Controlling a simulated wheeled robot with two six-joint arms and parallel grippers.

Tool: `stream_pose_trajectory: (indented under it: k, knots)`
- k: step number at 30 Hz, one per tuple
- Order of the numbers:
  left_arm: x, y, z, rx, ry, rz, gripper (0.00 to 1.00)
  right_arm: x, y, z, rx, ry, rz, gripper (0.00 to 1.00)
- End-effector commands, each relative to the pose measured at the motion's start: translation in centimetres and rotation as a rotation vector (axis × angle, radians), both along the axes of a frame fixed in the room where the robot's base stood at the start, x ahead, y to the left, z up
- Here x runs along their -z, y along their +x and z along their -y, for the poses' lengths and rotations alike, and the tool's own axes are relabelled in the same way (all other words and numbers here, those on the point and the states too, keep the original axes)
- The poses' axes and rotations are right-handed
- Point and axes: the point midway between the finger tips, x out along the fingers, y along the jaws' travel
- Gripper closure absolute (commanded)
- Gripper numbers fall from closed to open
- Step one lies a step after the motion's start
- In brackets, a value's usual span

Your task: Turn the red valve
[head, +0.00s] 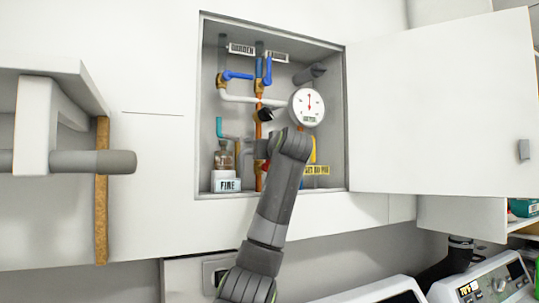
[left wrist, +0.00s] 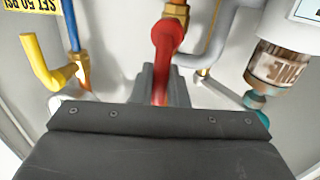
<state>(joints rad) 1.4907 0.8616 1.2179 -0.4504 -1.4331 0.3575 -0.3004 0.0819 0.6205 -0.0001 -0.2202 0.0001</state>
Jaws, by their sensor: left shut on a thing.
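The red valve (left wrist: 165,45) shows in the left wrist view, with its lever pointing down toward the gripper from a brass fitting (left wrist: 176,10). My left gripper (left wrist: 162,82) is shut on the red lever, with one grey finger on each side of it. My right gripper is in neither view.
A pressure gauge (head: 307,107) sits just above my wrist. The open cabinet door (head: 440,110) extends right.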

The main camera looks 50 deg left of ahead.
Motion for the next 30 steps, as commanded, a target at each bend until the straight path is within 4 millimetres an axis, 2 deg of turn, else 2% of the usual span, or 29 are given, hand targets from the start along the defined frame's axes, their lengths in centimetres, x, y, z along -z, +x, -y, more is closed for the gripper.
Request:
stream_pose_trajectory:
  k: [8,9,12,23,26,30]
  knots:
    - [0.0,0.0,0.0,0.000,-0.001,0.002,1.00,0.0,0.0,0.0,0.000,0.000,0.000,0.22]
    - [0.0,0.0,0.0,0.000,0.000,0.001,0.83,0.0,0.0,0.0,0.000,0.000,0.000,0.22]
    - [0.0,0.0,0.0,0.000,0.000,0.001,0.70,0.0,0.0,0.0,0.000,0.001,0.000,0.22]
    - [0.1,-0.2,0.4,0.000,0.000,0.000,0.70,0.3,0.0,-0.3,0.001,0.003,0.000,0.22]
    - [0.2,-0.7,1.5,0.001,0.002,0.002,0.70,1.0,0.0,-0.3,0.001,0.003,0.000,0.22]
    - [0.4,-2.0,4.2,0.004,0.002,0.005,0.70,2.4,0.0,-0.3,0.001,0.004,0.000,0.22]
